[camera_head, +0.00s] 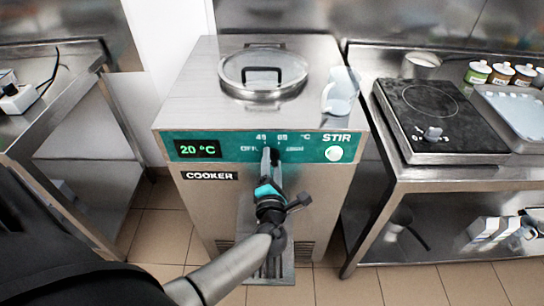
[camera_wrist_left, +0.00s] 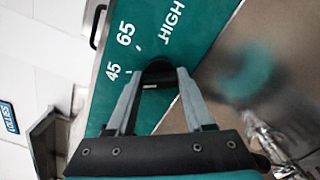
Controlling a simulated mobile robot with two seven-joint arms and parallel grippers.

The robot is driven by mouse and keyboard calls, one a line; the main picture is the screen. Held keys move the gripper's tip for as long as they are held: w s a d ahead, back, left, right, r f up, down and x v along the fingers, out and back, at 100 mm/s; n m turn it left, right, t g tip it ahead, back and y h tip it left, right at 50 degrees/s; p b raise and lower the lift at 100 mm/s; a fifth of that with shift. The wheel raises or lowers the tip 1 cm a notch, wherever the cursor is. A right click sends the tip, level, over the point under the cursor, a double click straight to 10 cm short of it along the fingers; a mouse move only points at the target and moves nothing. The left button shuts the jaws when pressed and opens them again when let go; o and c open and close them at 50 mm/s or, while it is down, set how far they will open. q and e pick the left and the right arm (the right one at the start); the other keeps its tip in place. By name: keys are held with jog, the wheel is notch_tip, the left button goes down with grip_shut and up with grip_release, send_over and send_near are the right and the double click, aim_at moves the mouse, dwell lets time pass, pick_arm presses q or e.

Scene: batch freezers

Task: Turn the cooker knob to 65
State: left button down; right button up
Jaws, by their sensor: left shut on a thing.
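The cooker (camera_head: 210,222) is a steel machine with a teal control panel (camera_head: 215,137). Its green display (camera_head: 198,149) reads 20 °C. The dark cooker knob (camera_wrist_left: 158,74) sits below the marks 45 and 65, with HIGH further along the dial. My left gripper (camera_head: 270,155) reaches up in front of the panel and hides most of the knob in the head view. In the left wrist view the two grey fingers of the left gripper (camera_wrist_left: 157,80) are shut on the knob, one on each side. The knob's pointer cannot be made out. My right gripper is not in view.
A glass lid (camera_head: 263,72) and a clear jug (camera_head: 341,92) are on the cooker top. A hot plate (camera_head: 431,112) stands on the right table, a steel table (camera_head: 45,125) at left.

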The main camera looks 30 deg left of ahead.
pick_arm(q)
jog(key=m+p, duration=0.2)
jog(key=m, duration=0.3)
jog(key=shift+m+p, duration=0.3)
jog(key=m+p, duration=0.2)
jog(key=m, duration=0.3)
jog(key=shift+f, duration=0.1)
jog(key=shift+m, duration=0.4)
jog(key=shift+c, duration=1.4)
grip_release()
jog(key=p+v, duration=0.3)
jog(key=v, duration=1.2)
jog(key=shift+s, duration=0.2)
